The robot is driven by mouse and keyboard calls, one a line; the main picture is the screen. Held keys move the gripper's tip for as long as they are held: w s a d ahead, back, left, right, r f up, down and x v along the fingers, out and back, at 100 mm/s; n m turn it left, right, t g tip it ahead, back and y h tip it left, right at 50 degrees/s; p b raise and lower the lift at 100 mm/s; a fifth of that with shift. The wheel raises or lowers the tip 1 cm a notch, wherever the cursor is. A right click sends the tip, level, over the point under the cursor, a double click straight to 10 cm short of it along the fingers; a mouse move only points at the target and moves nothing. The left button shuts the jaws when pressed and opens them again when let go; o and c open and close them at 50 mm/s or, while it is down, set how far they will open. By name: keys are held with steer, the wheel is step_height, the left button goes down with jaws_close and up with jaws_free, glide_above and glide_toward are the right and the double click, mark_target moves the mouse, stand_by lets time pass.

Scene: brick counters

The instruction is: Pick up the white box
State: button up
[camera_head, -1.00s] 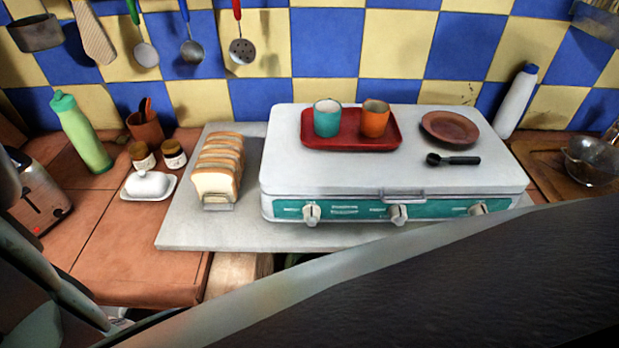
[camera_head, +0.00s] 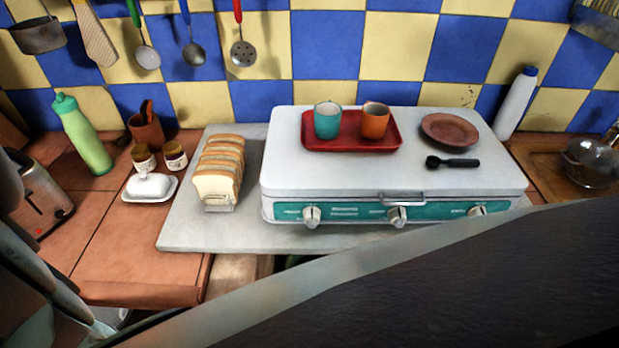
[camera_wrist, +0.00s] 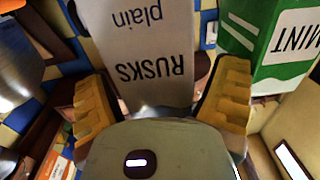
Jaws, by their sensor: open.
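The white box (camera_wrist: 148,45), printed "RUSKS plain" upside down, stands large in the wrist view. Its lower part lies between the two yellow finger pads of my gripper (camera_wrist: 162,98). The pads are spread apart, one to each side of the box. A narrow gap shows near the left pad; on the right I cannot tell whether pad and box touch. The lower end of the box is partly hidden by my gripper's body. The white box and my gripper's fingers are not visible in the head view.
A green and white "MINT" box (camera_wrist: 272,40) stands close right of the white box, near the right finger. The head view shows a counter with a white stove (camera_head: 290,165), sliced bread (camera_head: 215,185), a butter dish (camera_head: 150,187), a green bottle (camera_head: 83,135) and a toaster (camera_head: 38,200).

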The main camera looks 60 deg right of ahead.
steer(key=shift+c, duration=0.3)
steer(key=c, duration=1.2)
steer(key=shift+r, duration=0.15)
step_height(320, 180, up, 8)
steer(key=shift+a+f+p, duration=0.1)
steer(key=shift+f+p, duration=0.05)
steer(key=shift+p, duration=0.9)
steer(key=shift+r, duration=1.05)
